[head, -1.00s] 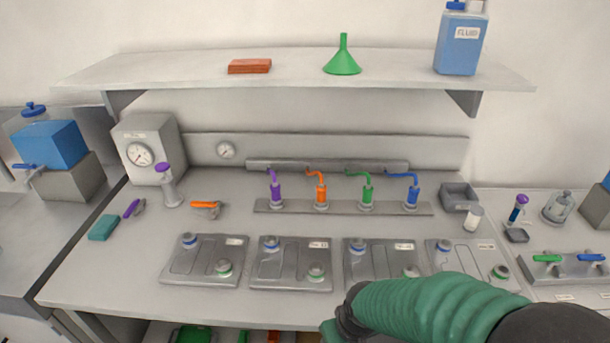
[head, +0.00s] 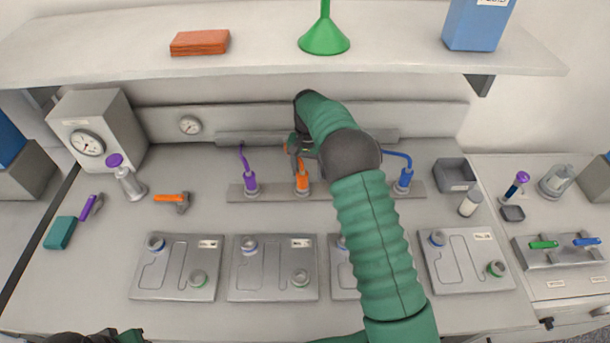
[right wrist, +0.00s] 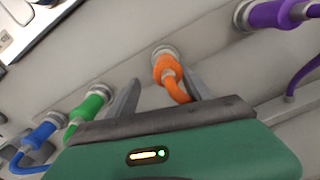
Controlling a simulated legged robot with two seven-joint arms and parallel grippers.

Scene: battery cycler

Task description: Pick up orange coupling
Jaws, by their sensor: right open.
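The orange coupling (head: 302,183) stands upright in the grey strip at the back of the bench, with an orange hose curving from its top. It also shows in the right wrist view (right wrist: 166,68), seated in a round metal collar. My right gripper (head: 297,157) is just above and behind it in the head view, partly hidden by my arm. In the right wrist view my right gripper (right wrist: 162,88) is open, its fingers on either side of the orange coupling and hose, with nothing gripped. A dark and green part of mine shows at the bottom left edge of the head view; its jaws cannot be made out.
A purple coupling (head: 250,183) and a blue coupling (head: 404,180) share the strip. The green coupling (right wrist: 92,103) is close to a finger in the right wrist view. The shelf (head: 130,65) overhangs the back. Flat grey plates (head: 272,272) lie in front.

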